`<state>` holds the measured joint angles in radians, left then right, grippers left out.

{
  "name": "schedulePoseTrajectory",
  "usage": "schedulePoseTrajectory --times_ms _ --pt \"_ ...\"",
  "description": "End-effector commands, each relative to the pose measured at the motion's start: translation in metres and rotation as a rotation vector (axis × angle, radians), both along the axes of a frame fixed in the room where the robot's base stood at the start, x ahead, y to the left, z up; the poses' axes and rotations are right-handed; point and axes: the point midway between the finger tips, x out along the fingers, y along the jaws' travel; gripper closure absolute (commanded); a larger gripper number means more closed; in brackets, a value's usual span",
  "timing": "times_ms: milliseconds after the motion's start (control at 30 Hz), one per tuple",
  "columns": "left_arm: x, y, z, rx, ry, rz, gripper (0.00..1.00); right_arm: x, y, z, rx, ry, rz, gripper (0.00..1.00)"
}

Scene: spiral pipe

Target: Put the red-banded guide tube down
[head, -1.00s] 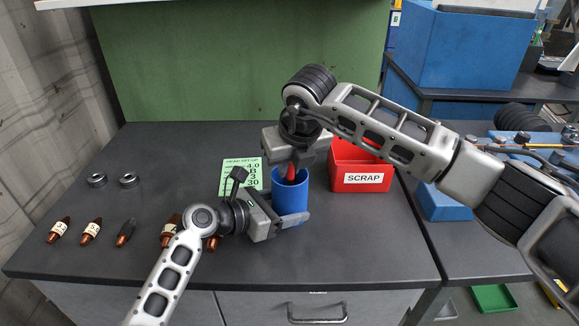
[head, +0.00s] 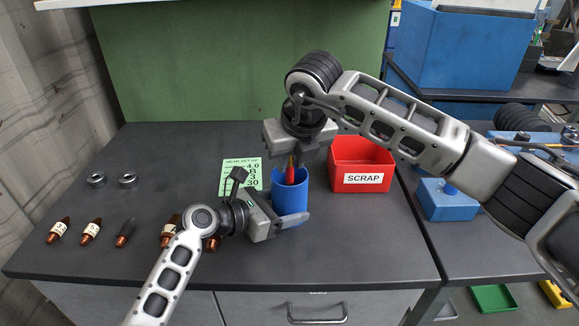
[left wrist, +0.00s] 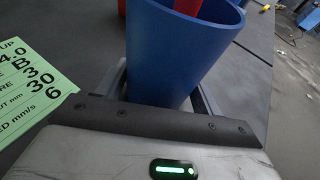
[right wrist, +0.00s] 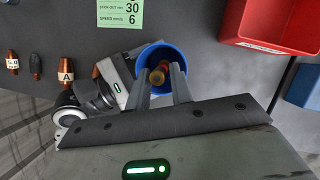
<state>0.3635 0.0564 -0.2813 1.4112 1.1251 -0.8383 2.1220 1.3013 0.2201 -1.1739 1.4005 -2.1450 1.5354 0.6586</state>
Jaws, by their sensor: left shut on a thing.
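The red-banded guide tube (head: 290,172) stands in the blue cup (head: 290,200), its upper end showing above the rim. In the right wrist view the tube's brass-coloured end (right wrist: 158,76) shows inside the cup, with red around it. My left gripper (head: 282,222) is shut on the blue cup, which is upright on the table; the left wrist view shows the cup wall (left wrist: 180,55) between its jaws. My right gripper (head: 293,157) is just above the cup. Its fingers (right wrist: 161,84) are apart on either side of the tube's end, and the tube's lower part is hidden in the cup.
A red SCRAP bin (head: 362,178) stands right of the cup. A green card (head: 241,175) lies behind it on the left. Several copper tips (head: 91,231) and two metal rings (head: 97,181) lie on the left. The table's left rear is free.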

Motion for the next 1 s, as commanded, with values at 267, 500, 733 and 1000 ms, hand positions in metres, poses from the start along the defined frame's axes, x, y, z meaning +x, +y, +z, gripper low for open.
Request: schedulePoseTrajectory --times_ms 267,500,733,1000 --pt "0.000 0.000 0.000 0.001 0.001 0.000 0.45 -0.021 -0.009 0.057 0.001 -0.005 0.001 0.78" --pt "0.000 0.000 0.000 0.001 0.001 0.000 0.45 -0.031 -0.013 0.081 0.000 -0.002 -0.001 0.78" --pt "0.000 0.000 0.000 0.001 0.001 0.000 0.45 -0.032 -0.013 0.084 0.001 -0.001 -0.001 0.78" --pt "0.000 0.000 0.000 0.001 0.001 0.000 0.13 -0.032 -0.013 0.084 0.001 -0.001 -0.001 0.78"
